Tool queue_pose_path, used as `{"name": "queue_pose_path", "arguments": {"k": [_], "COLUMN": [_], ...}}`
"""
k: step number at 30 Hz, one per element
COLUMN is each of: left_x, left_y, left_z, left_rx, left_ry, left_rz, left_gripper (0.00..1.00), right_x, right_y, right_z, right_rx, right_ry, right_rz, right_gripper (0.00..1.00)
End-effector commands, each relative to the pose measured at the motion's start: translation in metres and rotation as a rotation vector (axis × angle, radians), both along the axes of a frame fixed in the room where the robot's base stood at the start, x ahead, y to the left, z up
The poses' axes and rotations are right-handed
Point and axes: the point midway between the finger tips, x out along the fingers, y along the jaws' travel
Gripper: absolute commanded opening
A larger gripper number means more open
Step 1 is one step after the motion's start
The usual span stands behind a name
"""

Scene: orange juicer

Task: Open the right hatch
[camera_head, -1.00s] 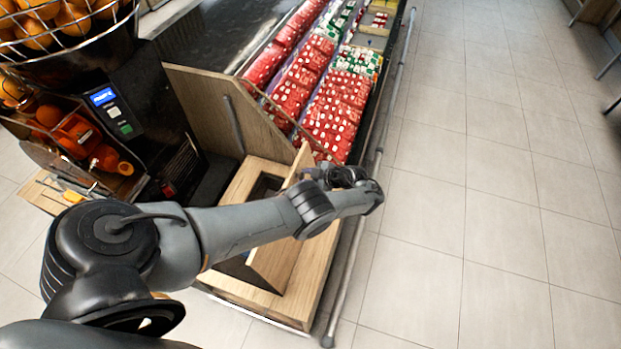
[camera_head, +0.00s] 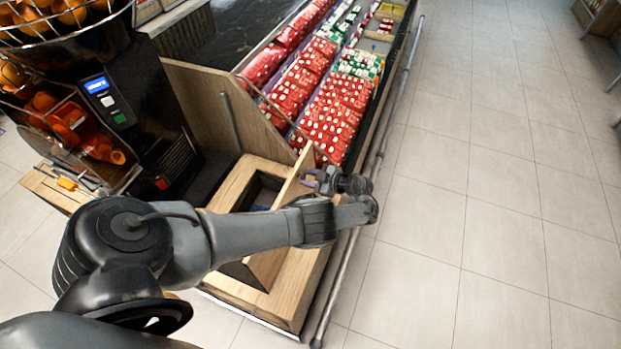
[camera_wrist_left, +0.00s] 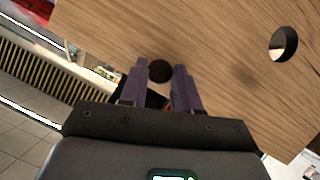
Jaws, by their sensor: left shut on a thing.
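The right hatch (camera_head: 291,188) is a wooden panel standing raised and tilted beside an opening (camera_head: 262,191) in the wooden counter. In the left wrist view the hatch (camera_wrist_left: 215,45) fills much of the picture and has two round holes. My left gripper (camera_head: 318,184) is at the raised hatch's upper part, on its right side. In the left wrist view the purple fingers of this gripper (camera_wrist_left: 160,80) lie on either side of one hole and are shut on the hatch; the exact contact is hard to see. My right gripper is not in view.
The juicer (camera_head: 125,95) with oranges stands at the left. An upright wooden divider (camera_head: 205,100) separates it from the red packaged goods (camera_head: 330,105). A metal rail (camera_head: 372,190) runs along the counter's right side. The tiled floor (camera_head: 480,210) at the right is clear.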

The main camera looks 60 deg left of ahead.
Motion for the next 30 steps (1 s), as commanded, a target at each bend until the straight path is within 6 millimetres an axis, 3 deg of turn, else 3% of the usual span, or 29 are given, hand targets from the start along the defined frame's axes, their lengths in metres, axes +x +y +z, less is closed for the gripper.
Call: {"name": "queue_pose_path", "arguments": {"k": [3, 4, 9, 22, 30], "left_x": [-0.001, -0.001, -0.001, 0.002, 0.013], "left_y": [0.002, 0.002, 0.001, -0.002, -0.019], "left_z": [0.005, 0.005, 0.004, 0.004, 0.015], "left_rx": [0.01, 0.011, 0.009, 0.005, 0.008], "left_ry": [-0.005, -0.006, -0.004, -0.003, -0.003], "left_rz": [0.007, 0.007, 0.005, 0.002, 0.0], "left_gripper": [0.0, 0.33, 0.57, 0.57, 0.57], "right_x": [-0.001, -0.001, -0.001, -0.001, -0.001], "right_y": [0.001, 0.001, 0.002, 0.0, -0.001], "right_z": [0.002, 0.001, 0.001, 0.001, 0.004], "right_rx": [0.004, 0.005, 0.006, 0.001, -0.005], "right_ry": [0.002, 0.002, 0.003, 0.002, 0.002], "right_rz": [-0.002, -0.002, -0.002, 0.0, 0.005], "right_gripper": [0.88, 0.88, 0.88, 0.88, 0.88]}}
